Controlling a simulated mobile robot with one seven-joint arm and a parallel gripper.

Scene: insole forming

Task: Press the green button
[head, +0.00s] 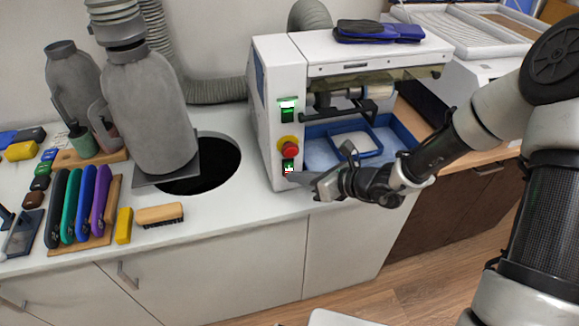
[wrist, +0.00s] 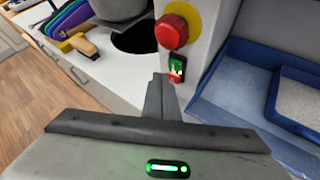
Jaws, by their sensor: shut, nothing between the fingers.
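The green button (head: 289,165) is lit and sits on the front of the white machine (head: 270,130), just below a red emergency stop knob (head: 290,150) on a yellow ring. In the wrist view the green button (wrist: 178,64) has a red part under it, and the red knob (wrist: 172,31) is above. My gripper (head: 293,179) is shut and empty, its fingers pointing left at the panel. In the wrist view my gripper (wrist: 160,80) has its tips just left of and below the button. Whether they touch the panel I cannot tell.
A green-lit display (head: 288,110) is higher on the machine's front. A blue tray (head: 402,133) lies in the machine's opening beside my gripper. Left on the counter are a round dark hole (head: 225,165), a brush (head: 160,214) and several coloured insoles (head: 84,200).

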